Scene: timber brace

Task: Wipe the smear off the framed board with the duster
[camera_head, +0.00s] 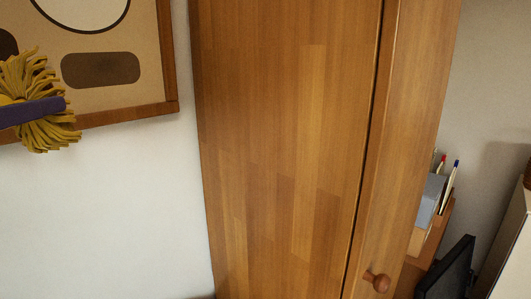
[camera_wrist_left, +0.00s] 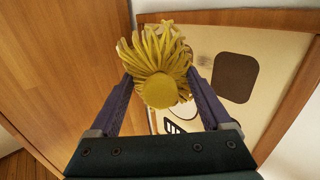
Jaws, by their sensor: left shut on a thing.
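The framed board (camera_head: 100,99) hangs on the white wall at the upper left of the head view. It also fills the right of the wrist view (camera_wrist_left: 278,50). The yellow, stringy duster (camera_head: 40,134) overlaps the board's lower frame, left of the patch. My left gripper (camera_head: 50,106), with purple fingers, is shut on the duster (camera_wrist_left: 165,92). I cannot tell whether the strands touch the board. My right gripper is out of view.
A tall wooden cabinet (camera_head: 285,150) with a round knob (camera_head: 377,281) stands right of the board. A pen holder (camera_head: 429,200) and a dark screen (camera_head: 447,272) are at the far right. The white wall (camera_head: 100,215) below the board is bare.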

